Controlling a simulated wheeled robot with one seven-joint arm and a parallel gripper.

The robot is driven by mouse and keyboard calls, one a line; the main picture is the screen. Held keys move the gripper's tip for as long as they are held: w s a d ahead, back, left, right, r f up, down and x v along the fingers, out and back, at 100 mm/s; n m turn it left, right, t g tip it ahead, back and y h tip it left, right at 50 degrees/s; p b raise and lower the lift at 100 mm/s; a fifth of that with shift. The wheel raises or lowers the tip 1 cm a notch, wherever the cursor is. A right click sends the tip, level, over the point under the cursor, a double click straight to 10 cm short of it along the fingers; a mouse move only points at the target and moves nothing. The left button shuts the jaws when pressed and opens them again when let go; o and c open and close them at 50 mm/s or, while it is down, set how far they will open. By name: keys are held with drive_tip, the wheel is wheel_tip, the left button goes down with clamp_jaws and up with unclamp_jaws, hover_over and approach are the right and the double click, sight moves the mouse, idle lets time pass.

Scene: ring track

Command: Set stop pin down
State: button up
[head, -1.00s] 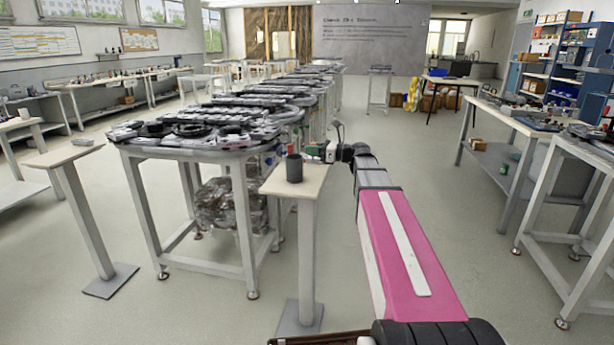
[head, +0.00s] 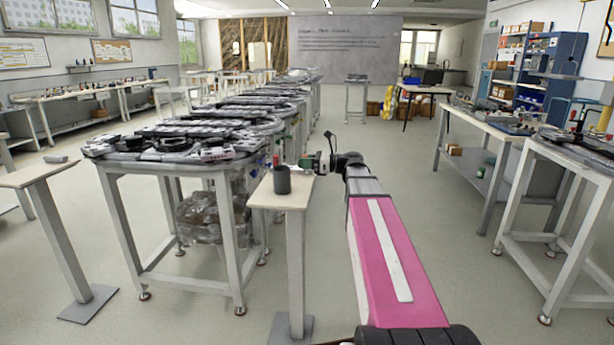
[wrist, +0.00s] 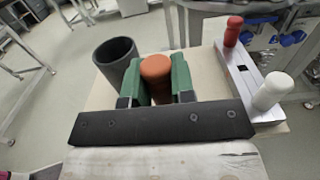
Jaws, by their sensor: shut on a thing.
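My gripper (wrist: 156,85), with green fingers, is shut on an orange-brown cylindrical pin (wrist: 157,68). The pin's rounded top shows between the fingers; its lower end is hidden. The gripper is over a small pale stand top (head: 262,197), beside a dark grey open cup (wrist: 117,65). The cup also shows in the head view (head: 282,181), left of my gripper (head: 309,163). I cannot tell whether the pin touches the stand.
A grey metal block (wrist: 247,75) with a red-topped and a white-topped post stands right of the gripper in the wrist view. A long track table (head: 150,165) is behind the stand. Another narrow stand (head: 30,176) is at left.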

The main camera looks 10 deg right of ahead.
drive_tip(key=shift+s+d+f, duration=0.4)
drive_tip(key=shift+s, duration=0.05)
drive_tip(key=shift+f, duration=2)
drive_tip(key=o, duration=0.9)
drive_tip(key=shift+f, duration=0.1)
drive_tip(key=shift+r, duration=0.2)
drive_tip(key=v, duration=1.2)
